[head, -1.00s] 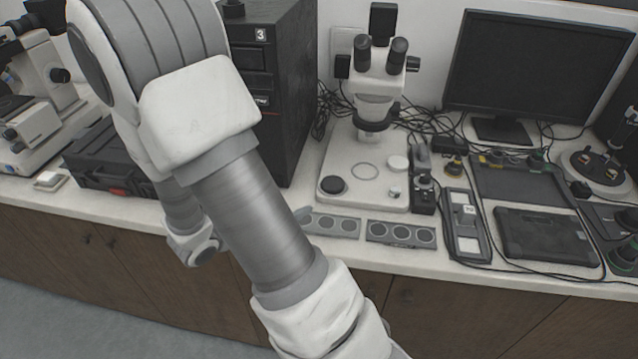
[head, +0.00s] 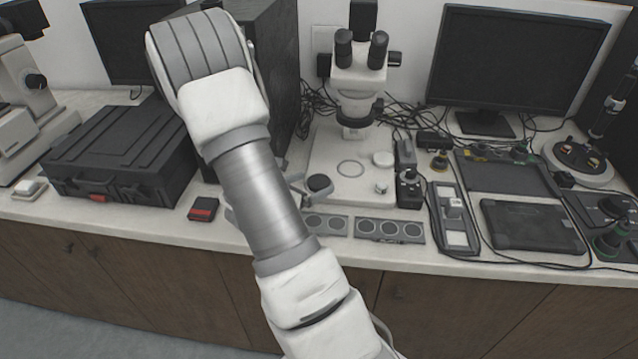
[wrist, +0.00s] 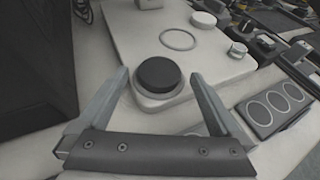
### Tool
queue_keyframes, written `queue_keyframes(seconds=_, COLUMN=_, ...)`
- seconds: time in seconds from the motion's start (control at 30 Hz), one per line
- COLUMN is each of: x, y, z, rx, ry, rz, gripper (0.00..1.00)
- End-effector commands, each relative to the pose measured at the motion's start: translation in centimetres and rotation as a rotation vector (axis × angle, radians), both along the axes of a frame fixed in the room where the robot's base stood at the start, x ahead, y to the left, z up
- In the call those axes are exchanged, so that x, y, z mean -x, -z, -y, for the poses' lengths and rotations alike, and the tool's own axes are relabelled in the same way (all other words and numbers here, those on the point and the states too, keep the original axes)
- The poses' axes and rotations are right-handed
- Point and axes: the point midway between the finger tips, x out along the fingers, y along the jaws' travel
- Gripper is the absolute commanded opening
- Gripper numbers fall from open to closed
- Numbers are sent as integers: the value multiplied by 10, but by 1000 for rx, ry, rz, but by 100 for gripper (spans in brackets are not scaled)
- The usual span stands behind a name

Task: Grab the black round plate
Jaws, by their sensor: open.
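The black round plate (head: 319,184) sits at the front left corner of the white microscope base (head: 340,150). In the wrist view the plate (wrist: 158,74) shows as a dark disc on a pale round seat. My gripper (wrist: 159,78) is open, with one finger on each side of the plate in that view and clear gaps to it. I cannot tell whether the fingertips are down at the plate's height. In the head view my arm hides most of the gripper; grey finger parts show just left of the plate.
The microscope (head: 358,80) rises behind the plate. Sample holders with round discs (head: 389,229) lie in front of the base. A black case (head: 120,150) and a small black and red box (head: 203,209) are to the left. A tall dark cabinet stands behind my arm.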

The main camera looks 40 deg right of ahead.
Motion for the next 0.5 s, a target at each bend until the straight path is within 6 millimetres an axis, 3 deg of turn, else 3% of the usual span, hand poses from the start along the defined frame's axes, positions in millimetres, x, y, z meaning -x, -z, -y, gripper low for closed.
queue_keyframes(seconds=0.13, x=-3, y=7, z=16, rx=0, ry=2, rz=-1, gripper=100)
queue_keyframes(seconds=0.4, x=-4, y=8, z=20, rx=0, ry=0, rz=0, gripper=100)
queue_keyframes(seconds=0.5, x=-4, y=8, z=19, rx=0, ry=0, rz=0, gripper=84)
